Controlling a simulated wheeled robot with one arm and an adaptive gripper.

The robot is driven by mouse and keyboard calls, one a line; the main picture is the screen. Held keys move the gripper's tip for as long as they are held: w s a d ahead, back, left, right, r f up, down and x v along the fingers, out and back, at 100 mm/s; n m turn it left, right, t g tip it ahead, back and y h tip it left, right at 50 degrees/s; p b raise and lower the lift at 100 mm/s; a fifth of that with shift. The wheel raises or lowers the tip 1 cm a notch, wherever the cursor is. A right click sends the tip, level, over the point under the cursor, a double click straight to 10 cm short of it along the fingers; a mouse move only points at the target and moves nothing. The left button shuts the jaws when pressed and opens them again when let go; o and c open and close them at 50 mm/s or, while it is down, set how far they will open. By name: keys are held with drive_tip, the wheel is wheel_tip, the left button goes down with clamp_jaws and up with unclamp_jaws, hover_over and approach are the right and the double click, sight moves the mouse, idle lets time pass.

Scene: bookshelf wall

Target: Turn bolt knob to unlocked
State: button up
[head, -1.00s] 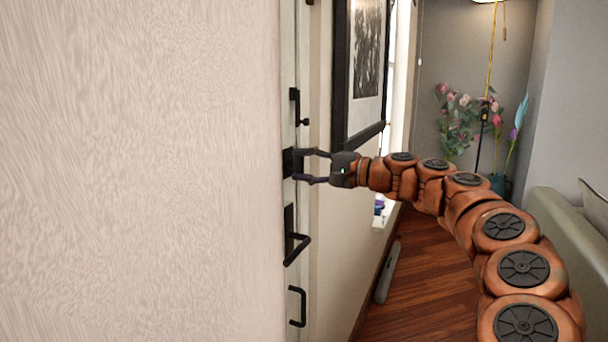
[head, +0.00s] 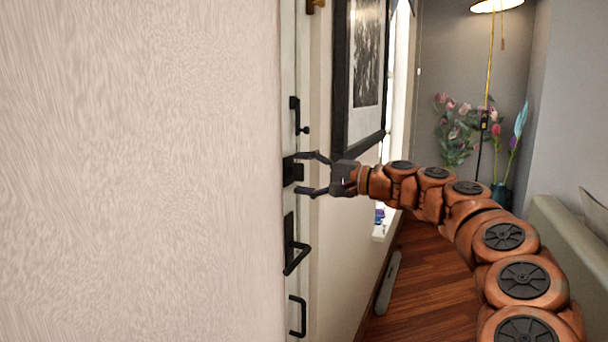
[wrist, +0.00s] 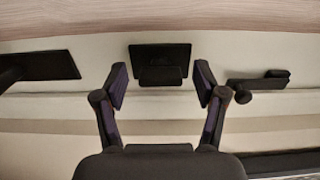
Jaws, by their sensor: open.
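The bolt knob (head: 298,172) is a small black block on a dark square plate on the door edge strip. In the wrist view the knob (wrist: 160,77) sits at the lower middle of its plate (wrist: 160,53), long side across the picture. My gripper (head: 309,173) is open in front of it, one finger above and one below in the head view. In the wrist view its fingertips (wrist: 161,84) are left and right of the knob, with clear gaps on both sides. I hold nothing.
A black latch (head: 298,115) is above the bolt, and a lever handle (head: 297,255) and a pull handle (head: 299,316) are below. A framed picture (head: 368,55) hangs beyond on the right. A sofa (head: 580,235) is at the right edge. The wooden floor (head: 430,290) shows below my arm.

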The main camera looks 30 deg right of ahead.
drive_tip(key=v, duration=1.2)
drive_tip(key=shift+f, duration=0.1)
idle(0.4)
